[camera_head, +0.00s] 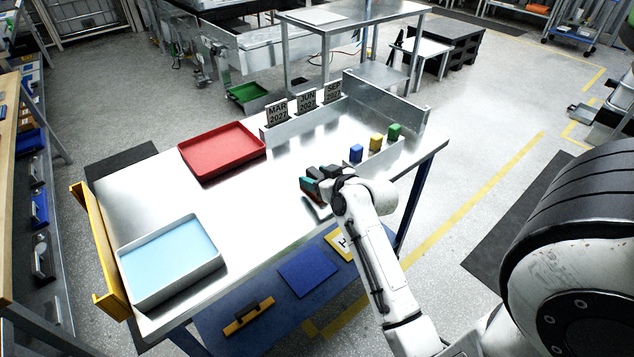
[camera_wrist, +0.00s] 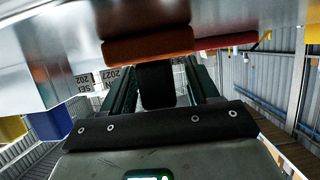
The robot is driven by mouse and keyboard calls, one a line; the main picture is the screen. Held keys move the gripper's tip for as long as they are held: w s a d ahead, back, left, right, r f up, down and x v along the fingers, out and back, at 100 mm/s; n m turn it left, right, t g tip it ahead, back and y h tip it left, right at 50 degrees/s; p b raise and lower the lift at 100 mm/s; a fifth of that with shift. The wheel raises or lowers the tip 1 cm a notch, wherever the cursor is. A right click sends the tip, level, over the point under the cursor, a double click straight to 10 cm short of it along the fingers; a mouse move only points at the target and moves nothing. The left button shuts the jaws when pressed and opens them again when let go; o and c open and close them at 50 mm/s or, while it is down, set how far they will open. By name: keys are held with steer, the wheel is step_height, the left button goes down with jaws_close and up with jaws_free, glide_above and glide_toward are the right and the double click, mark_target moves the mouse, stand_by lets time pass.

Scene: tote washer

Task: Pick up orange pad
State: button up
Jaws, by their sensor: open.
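The orange pad (camera_wrist: 150,47) lies ahead of my fingers in the wrist view, close to the shiny table top. A black block (camera_wrist: 157,86), perhaps its handle, shows between the two dark green fingers; I cannot tell whether it joins the pad. In the head view, only a reddish-orange edge of the pad (camera_head: 315,199) shows beneath my gripper, and the rest is hidden. My gripper (camera_head: 309,182) is open, low over the front right part of the steel table (camera_head: 245,213). In the wrist view, my gripper (camera_wrist: 162,88) has its fingers apart on either side of the black block.
Blue (camera_head: 356,153), yellow (camera_head: 376,142) and green (camera_head: 394,131) blocks stand behind my gripper. A red tray (camera_head: 222,150) lies to the left, and a white bin with a light blue inside (camera_head: 168,265) stands front left. Date signs (camera_head: 306,101) stand at the back. The table's middle is clear.

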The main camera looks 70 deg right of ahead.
steer(key=shift+c, duration=0.4)
steer(key=c, duration=1)
steer(key=shift+r, duration=0.1)
steer(key=shift+r, duration=0.55)
steer(key=s+a+r, duration=0.2)
steer(key=s+r, duration=0.4)
steer(key=s+a+r, duration=0.2)
steer(key=s+r, duration=0.3)
steer(key=s, duration=0.2)
steer(key=shift+s+a+r, duration=0.2)
steer(key=shift+a+r, duration=0.05)
steer(key=shift+r, duration=0.15)
